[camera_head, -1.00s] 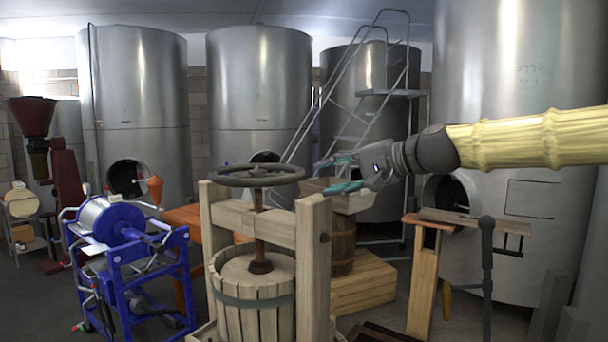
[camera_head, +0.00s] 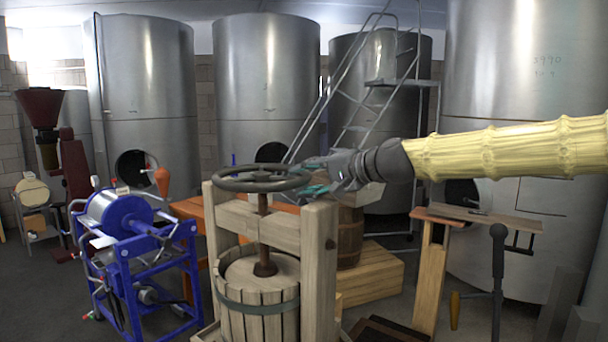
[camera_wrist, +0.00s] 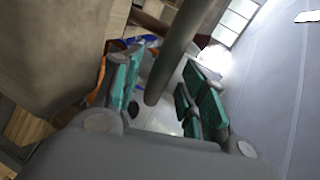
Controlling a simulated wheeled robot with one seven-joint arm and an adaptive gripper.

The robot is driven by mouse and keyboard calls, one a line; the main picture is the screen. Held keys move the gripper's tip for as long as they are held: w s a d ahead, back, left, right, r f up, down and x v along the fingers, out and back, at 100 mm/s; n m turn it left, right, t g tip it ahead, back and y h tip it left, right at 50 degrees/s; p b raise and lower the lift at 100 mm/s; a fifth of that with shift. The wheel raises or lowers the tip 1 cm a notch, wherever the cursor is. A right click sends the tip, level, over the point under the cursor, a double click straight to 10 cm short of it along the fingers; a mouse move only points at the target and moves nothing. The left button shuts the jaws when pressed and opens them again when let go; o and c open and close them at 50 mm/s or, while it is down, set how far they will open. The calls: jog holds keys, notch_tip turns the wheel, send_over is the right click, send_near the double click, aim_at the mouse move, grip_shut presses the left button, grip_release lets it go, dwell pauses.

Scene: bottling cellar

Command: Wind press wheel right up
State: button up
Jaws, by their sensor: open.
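The press wheel (camera_head: 232,185) is a dark grey ring lying level on top of a dark screw (camera_head: 263,230) above the wooden press frame (camera_head: 320,262). The slatted basket (camera_head: 255,312) stands below it. My gripper (camera_head: 312,178) is open at the right side of the wheel's rim, with its teal-padded fingers at about rim height. In the wrist view, a dark grey bar, the wheel rim (camera_wrist: 180,45), runs between the two spread fingers (camera_wrist: 165,95). The rim shows a gap to the right-hand pads; I cannot tell whether it touches the left-hand ones.
A blue machine (camera_head: 130,225) stands to the left of the press. A wooden barrel (camera_head: 350,238) and wooden crate (camera_head: 375,275) are behind it. A narrow wooden stand (camera_head: 432,275) is at the right. Large steel tanks (camera_head: 268,80) and a metal ladder (camera_head: 345,100) fill the back.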

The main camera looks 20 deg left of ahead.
jog(key=shift+w+a+f, duration=0.25)
jog(key=shift+w+a, duration=0.05)
jog(key=shift+a, duration=0.2)
jog(key=shift+s, duration=0.1)
jog(key=shift+c, duration=0.8)
grip_shut()
jog(key=shift+d, duration=0.1)
